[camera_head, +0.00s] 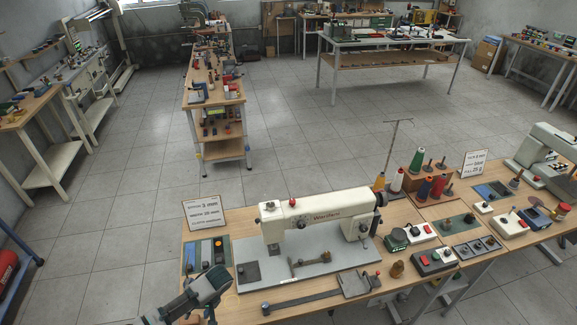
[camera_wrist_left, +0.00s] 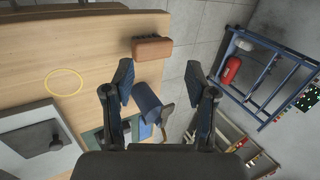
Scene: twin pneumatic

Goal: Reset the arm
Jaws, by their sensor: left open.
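My left gripper (camera_head: 211,286) is at the near left corner of the wooden workbench (camera_head: 224,306), left of the cream sewing machine (camera_head: 325,211). In the left wrist view the gripper (camera_wrist_left: 160,82) has its two dark fingers spread wide apart, with nothing held between them. A blue block-like thing (camera_wrist_left: 147,101) shows in the gap behind the fingers; I cannot tell its distance. My right gripper is not in view.
A sign card (camera_head: 205,215) and a panel with coloured parts (camera_head: 206,257) stand near the bench's left end. Control boxes (camera_head: 436,261) and thread cones (camera_head: 417,162) are to the right. A blue rack (camera_wrist_left: 262,75) stands beyond the bench edge. Open floor (camera_head: 300,150) lies behind.

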